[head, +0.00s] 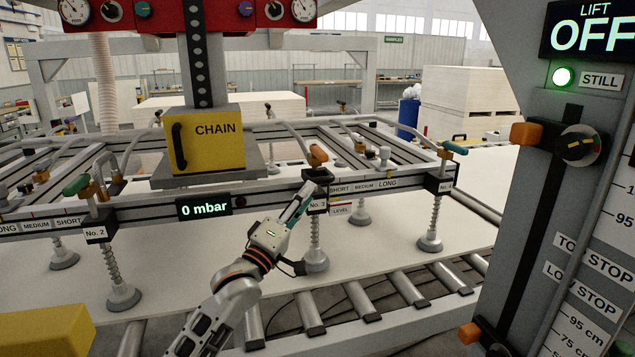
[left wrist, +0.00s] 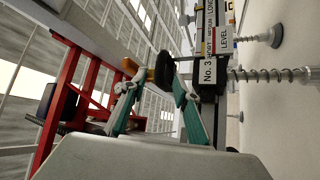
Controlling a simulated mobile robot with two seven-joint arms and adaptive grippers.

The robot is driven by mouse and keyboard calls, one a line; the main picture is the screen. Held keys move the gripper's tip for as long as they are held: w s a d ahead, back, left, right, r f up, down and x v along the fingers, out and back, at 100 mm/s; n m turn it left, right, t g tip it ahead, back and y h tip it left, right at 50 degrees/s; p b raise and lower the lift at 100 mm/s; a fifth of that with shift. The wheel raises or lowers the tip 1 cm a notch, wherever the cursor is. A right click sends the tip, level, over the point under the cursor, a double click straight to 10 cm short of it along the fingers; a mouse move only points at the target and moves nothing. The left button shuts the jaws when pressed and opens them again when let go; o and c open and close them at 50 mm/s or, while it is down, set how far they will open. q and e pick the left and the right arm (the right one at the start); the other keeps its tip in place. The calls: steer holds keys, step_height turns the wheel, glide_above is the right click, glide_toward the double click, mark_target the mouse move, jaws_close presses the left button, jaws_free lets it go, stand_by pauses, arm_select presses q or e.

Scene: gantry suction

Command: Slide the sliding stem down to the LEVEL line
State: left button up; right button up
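The No. 3 suction unit hangs at the frame's front rail, with a black block (head: 316,204) and a spring-wrapped stem (head: 315,235) above a grey suction cup (head: 315,262). A LEVEL label (head: 341,210) sits just right of the block. It also shows in the left wrist view (left wrist: 244,40). An orange-and-black handle (left wrist: 161,68) tops this unit. My left gripper (left wrist: 157,85) is open, its fingers apart on either side of the handle's black part. Whether they touch it cannot be told. My right gripper is not in view.
A yellow CHAIN box (head: 205,140) hangs over the frame. A pressure display (head: 204,206) reads 0 mbar. Unit No. 2 (head: 97,232) stands left and another unit (head: 439,183) right. A pale board (head: 190,275) lies under the cups. The lift column (head: 545,200) stands at right.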

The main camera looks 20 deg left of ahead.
mark_target(318, 181)
arm_select(q)
steer(key=x, duration=0.6)
steer(key=shift+w+d, duration=0.1)
steer(key=shift+w, duration=0.1)
